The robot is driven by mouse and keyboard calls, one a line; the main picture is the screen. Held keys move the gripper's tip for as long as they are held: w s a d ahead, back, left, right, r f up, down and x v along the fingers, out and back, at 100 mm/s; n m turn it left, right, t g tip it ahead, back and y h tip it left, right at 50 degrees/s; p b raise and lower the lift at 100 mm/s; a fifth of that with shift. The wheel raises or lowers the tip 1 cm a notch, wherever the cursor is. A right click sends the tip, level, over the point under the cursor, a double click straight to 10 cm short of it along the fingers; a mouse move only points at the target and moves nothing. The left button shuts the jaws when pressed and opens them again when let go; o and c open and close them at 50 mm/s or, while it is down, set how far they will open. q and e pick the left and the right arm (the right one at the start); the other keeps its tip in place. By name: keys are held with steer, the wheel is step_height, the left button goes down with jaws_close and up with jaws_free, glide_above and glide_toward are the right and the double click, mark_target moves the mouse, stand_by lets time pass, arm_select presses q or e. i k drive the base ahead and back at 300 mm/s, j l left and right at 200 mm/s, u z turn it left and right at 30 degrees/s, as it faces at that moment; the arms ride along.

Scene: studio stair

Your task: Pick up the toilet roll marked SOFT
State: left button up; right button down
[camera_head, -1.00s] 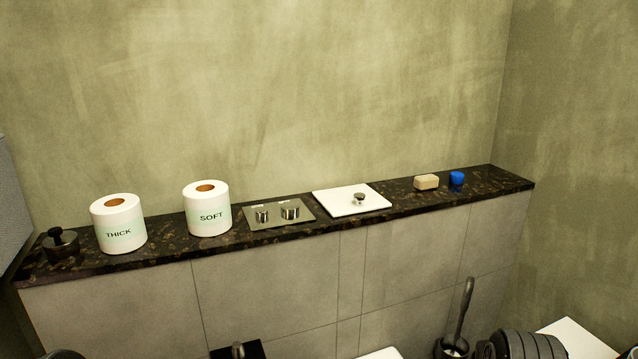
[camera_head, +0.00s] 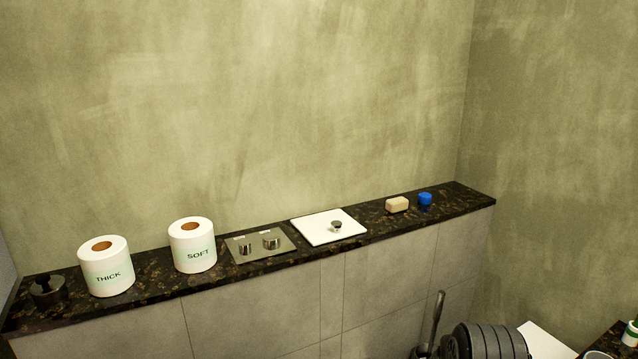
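The toilet roll marked SOFT (camera_head: 192,246) stands upright on the dark speckled stone ledge (camera_head: 232,277) along the wall. It is white with a brown core, a pale green band and its lettering facing me. A similar roll marked THICK (camera_head: 106,268) stands upright to its left, with a gap between them. Neither of my grippers is in view. Nothing touches the SOFT roll.
A small dark pot (camera_head: 48,291) is at the ledge's left end. Right of SOFT are a metal plate with two knobs (camera_head: 259,245), a white panel (camera_head: 318,229), a soap bar (camera_head: 397,205) and a blue item (camera_head: 425,198). A dark ribbed object (camera_head: 490,342) is low right.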

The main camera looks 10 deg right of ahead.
mark_target(193, 241)
steer(key=k+j, duration=0.1)
steer(key=j, duration=0.7)
steer(key=k+j, duration=0.15)
steer(key=j, duration=0.3)
